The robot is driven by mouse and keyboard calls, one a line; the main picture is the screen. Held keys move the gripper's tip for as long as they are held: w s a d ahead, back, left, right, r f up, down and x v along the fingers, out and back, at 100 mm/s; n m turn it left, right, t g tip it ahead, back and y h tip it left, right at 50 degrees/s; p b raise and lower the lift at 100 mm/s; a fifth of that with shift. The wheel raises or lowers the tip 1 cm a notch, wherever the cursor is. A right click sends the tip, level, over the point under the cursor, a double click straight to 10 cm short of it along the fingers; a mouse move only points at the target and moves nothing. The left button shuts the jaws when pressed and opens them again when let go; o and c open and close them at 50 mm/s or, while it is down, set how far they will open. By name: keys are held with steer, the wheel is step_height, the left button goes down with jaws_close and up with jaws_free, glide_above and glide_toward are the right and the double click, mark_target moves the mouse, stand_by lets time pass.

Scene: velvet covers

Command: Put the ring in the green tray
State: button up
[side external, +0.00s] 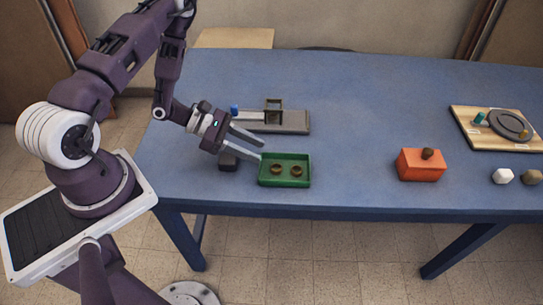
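The green tray (285,184) is a shallow rectangular tray near the front edge of the blue table, left of centre. Two small brown round pieces, a left one (276,169) and a right one (297,170), sit inside it. They look ring-like or cup-like, and I cannot tell whether either is the ring. No other clear ring shows. My gripper (262,150) comes in from the left, with its two grey fingers spread apart. The fingertips are at the tray's upper left in the picture, and their height above it is unclear. Nothing shows between the fingers.
A dark block (228,163) lies under my gripper. Behind it is a grey platform (294,122) with a brown upright frame (274,104) and a blue knob (234,109). An orange box (421,167), a wooden board (464,127) and a white lump (503,176) stand right. The table's middle is clear.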

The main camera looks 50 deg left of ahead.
steer(key=shift+s+a+r, duration=0.25)
steer(key=shift+s, duration=0.05)
steer(key=s+d+r+m+g+h, duration=0.1)
steer(key=d+r+m+g+h, duration=0.1)
steer(key=d+r+m, duration=0.5)
steer(key=d+r+m+g+h, duration=0.2)
steer(key=d+r+m+g, duration=0.1)
steer(key=r, duration=0.8)
steer(key=s+d+r+m+g+y, duration=0.3)
steer(key=s+r+m+y, duration=0.3)
steer(key=s+r+m, duration=0.45)
steer(key=s+a+r+m+t+y, duration=0.2)
steer(key=s+a+m+t+y, duration=0.3)
steer(key=s+a+t+y, duration=0.1)
steer(key=shift+s+a+r+y, duration=0.2)
steer(key=shift+s+a+y, duration=0.45)
steer(key=shift+a, duration=0.6)
steer(key=shift+w+m, duration=0.1)
steer(key=shift+m, duration=0.15)
